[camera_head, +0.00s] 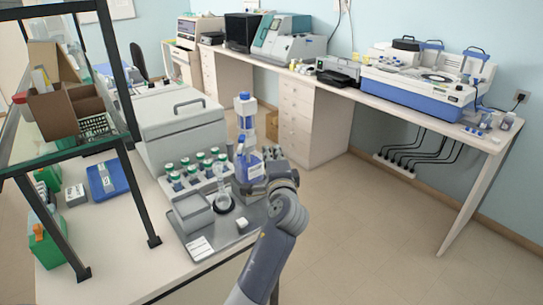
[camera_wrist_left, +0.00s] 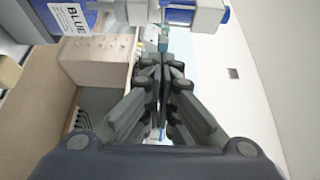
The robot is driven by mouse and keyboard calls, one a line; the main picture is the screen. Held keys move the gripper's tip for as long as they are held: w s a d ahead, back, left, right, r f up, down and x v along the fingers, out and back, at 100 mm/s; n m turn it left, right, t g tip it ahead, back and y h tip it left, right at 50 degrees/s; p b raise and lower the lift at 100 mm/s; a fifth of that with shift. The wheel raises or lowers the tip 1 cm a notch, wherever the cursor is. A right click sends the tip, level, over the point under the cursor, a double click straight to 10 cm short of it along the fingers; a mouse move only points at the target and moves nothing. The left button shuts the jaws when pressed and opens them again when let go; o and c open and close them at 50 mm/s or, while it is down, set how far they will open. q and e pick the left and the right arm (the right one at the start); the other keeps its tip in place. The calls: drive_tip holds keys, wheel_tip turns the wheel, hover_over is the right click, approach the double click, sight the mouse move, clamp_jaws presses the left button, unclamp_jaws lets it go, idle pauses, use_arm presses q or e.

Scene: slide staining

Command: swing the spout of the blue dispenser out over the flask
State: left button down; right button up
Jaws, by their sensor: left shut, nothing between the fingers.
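The blue dispenser (camera_head: 249,167) is a bottle with a blue lower body and a white and blue pump head above. It stands at the right end of the grey tray. The glass flask (camera_head: 223,203) stands on the tray to its front left. Which way the spout points is too small to tell. My left gripper (camera_head: 277,160) is just right of the dispenser, shut and empty. In the left wrist view its fingers (camera_wrist_left: 163,62) are together. The dispenser's "BLUE" label (camera_wrist_left: 72,18) and a white and blue part of it (camera_wrist_left: 194,14) show at the top, apart from the fingers.
A rack of several green-capped bottles (camera_head: 196,172) stands behind the flask. A grey box (camera_head: 193,212) is left of the flask, and a large grey machine (camera_head: 181,125) behind. A black-framed shelf (camera_head: 130,150) bounds the left. Open floor lies right of the bench.

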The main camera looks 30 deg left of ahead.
sight(242, 142)
use_arm(q)
drive_tip(key=w+a+p, duration=0.2)
drive_tip(key=a+p, duration=0.1)
drive_tip(key=a, duration=0.4)
drive_tip(key=shift+w, duration=0.2)
drive_tip(key=shift+w, duration=0.1)
